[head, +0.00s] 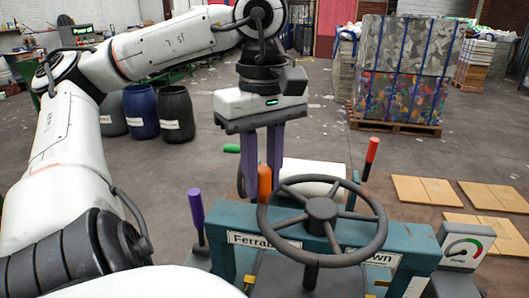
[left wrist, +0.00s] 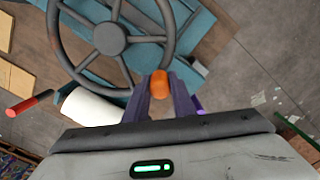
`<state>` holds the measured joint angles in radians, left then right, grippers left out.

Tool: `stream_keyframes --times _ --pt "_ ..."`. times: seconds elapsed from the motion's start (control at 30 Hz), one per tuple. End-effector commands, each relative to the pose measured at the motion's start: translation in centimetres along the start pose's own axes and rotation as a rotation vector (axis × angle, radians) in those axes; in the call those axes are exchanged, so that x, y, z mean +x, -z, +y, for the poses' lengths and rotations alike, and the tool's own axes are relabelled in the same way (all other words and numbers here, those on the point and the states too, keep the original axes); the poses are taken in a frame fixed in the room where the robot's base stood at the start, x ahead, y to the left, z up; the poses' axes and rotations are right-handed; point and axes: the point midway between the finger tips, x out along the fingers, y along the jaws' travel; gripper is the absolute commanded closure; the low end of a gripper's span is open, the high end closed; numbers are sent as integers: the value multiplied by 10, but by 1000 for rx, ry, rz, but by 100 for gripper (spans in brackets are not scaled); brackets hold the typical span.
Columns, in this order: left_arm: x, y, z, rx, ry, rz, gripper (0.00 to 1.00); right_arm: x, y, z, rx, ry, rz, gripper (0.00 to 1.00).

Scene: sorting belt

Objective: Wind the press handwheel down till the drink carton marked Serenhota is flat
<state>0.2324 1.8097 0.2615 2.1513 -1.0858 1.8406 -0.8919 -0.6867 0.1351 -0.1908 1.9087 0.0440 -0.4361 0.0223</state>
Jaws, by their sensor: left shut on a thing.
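The press handwheel (head: 322,209) is a dark grey spoked wheel above a teal press frame (head: 390,240); it also shows in the left wrist view (left wrist: 110,39). Its upright orange knob (head: 264,185) stands at the rim's left side. My left gripper (head: 263,170) reaches down from above, its purple fingers shut on the orange knob, which shows between the fingertips in the left wrist view (left wrist: 160,82). I cannot make out the Serenhota carton; the wheel and frame hide much of the press inside. My right gripper is not in view.
A purple-handled lever (head: 196,210) stands left of the press, a red-handled one (head: 371,152) behind it. A dial gauge (head: 464,249) is at right. A white cylinder (head: 310,177) lies behind the wheel. Barrels (head: 177,115) and a strapped bale (head: 400,98) stand farther back.

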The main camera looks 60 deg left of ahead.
Motion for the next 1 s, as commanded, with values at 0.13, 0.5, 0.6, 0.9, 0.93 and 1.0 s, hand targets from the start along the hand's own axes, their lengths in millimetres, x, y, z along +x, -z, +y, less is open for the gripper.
stream_keyframes --times 0.13,0.5,0.6,0.9,0.93,1.0 --pt "-2 2 2 10 -6 2 100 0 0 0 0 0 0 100" --pt "-2 2 2 11 -8 1 75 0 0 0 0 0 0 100" --pt "-2 2 2 11 -7 1 59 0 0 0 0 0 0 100" --pt "-2 1 1 13 -4 0 58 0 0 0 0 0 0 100" --pt "-3 1 1 12 -4 0 58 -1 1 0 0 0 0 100" --pt "-9 2 1 12 -4 2 58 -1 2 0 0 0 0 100"
